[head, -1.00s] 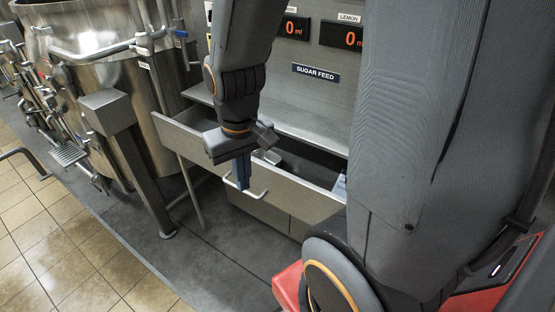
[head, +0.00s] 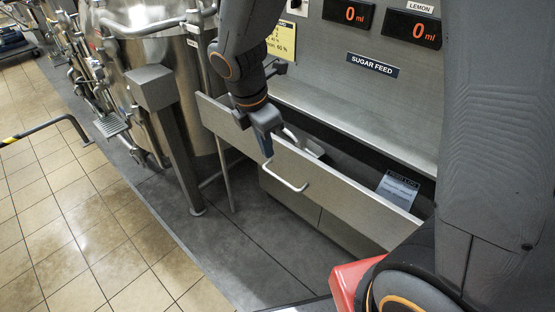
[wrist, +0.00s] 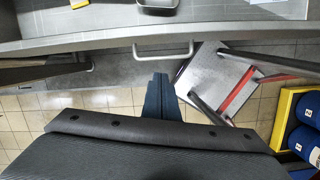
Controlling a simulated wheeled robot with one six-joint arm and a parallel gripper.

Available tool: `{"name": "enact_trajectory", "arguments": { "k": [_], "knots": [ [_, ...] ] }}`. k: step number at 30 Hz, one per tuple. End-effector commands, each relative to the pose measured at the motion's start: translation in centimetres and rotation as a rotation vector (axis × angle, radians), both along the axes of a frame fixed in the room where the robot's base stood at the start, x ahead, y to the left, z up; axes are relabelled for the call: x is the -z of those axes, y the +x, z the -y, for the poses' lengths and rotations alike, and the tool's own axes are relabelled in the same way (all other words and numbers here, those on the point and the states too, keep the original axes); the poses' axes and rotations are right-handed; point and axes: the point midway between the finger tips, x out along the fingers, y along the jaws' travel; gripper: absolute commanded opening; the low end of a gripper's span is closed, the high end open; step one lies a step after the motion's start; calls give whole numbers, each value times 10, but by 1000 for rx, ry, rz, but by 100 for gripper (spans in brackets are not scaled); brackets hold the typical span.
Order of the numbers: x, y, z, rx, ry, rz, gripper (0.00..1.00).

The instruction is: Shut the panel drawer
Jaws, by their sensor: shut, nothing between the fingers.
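The panel drawer (head: 345,205) stands open below the sugar feed panel (head: 372,110). Its long grey front has a bar handle (head: 285,182); the handle also shows in the wrist view (wrist: 163,54). My gripper (head: 267,152) is shut and empty, its blue fingers pointing down at the drawer front, up and left of the handle in the head view. In the wrist view my gripper (wrist: 158,78) lies just below the handle with a small gap. I cannot tell whether it touches the front.
Inside the drawer lie a printed card (head: 398,190) and a pale object (head: 312,148). A steel mixer vessel (head: 150,50) and a grey post (head: 170,130) stand at left. Tiled floor (head: 90,220) is free at lower left. Blue rolls (wrist: 305,140) sit in a yellow-edged holder.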

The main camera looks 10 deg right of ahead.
Motion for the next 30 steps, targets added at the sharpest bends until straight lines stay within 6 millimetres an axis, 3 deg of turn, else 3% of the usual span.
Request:
{"name": "enact_trajectory", "arguments": {
  "k": [4, 10, 24, 30],
  "knots": [
    [1, 7, -14, -176, -39, -17, 0],
    [16, 10, -12, -213, -49, -25, 0],
    [100, 21, 5, -208, -47, -26, 0],
    [97, 38, 28, -203, -46, -21, 0]
  ]
}}
